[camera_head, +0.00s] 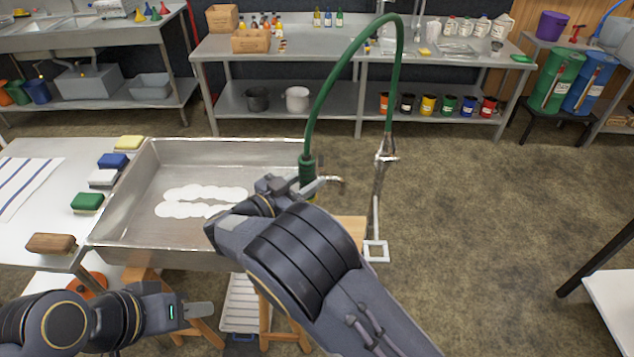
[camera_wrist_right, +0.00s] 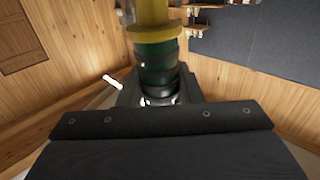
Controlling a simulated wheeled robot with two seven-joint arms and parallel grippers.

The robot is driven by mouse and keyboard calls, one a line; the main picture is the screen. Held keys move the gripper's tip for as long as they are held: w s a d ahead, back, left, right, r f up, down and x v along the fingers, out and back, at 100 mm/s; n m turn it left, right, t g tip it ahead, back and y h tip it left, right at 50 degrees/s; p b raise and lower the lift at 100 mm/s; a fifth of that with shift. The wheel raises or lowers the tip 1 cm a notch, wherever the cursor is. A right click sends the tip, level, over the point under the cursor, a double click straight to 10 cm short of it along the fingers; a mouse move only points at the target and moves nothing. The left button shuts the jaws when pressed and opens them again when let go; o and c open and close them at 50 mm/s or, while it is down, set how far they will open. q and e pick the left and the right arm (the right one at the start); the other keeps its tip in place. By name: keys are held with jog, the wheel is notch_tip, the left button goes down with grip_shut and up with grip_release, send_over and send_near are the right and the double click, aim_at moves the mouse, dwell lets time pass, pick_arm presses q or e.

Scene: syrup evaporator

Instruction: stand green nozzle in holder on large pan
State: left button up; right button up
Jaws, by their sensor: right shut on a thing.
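The large pan (camera_head: 150,165) is a wide steel tray at the left, with white foam patches inside. My right gripper (camera_head: 303,187) is shut on the green nozzle (camera_head: 307,168) just beyond the pan's right side, holding it about upright. A green hose (camera_head: 333,75) arches up from the nozzle. In the right wrist view the nozzle (camera_wrist_right: 155,62) shows as a ribbed dark green body with a yellow collar, between the jaws. My right arm covers the pan's near right corner. I cannot pick out the holder. My left gripper (camera_head: 198,311) is low, in front of the pan, apart from the nozzle.
A slim metal post (camera_head: 377,195) with a square foot stands right of my right gripper, under the hose's far end. Brushes and sponges (camera_head: 88,201) line the table left of the pan. A white table corner (camera_head: 612,300) is at right. Open floor lies between.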

jog(key=w+a, duration=0.4)
jog(key=a, duration=0.4)
jog(key=shift+w+a+f+b, duration=0.15)
jog(key=shift+a+f+b, duration=0.1)
jog(key=shift+a+b, duration=0.05)
dwell(0.3)
jog(key=shift+f, duration=0.2)
jog(key=shift+f+b, duration=0.5)
jog(key=shift+f, duration=0.1)
jog(key=shift+f+b, duration=1)
jog(key=shift+f, duration=0.35)
dwell(1.1)
jog(key=shift+f, duration=0.35)
jog(key=shift+f+b, duration=0.7)
jog(key=shift+b, duration=0.1)
dwell(0.6)
jog(key=o, duration=1.1)
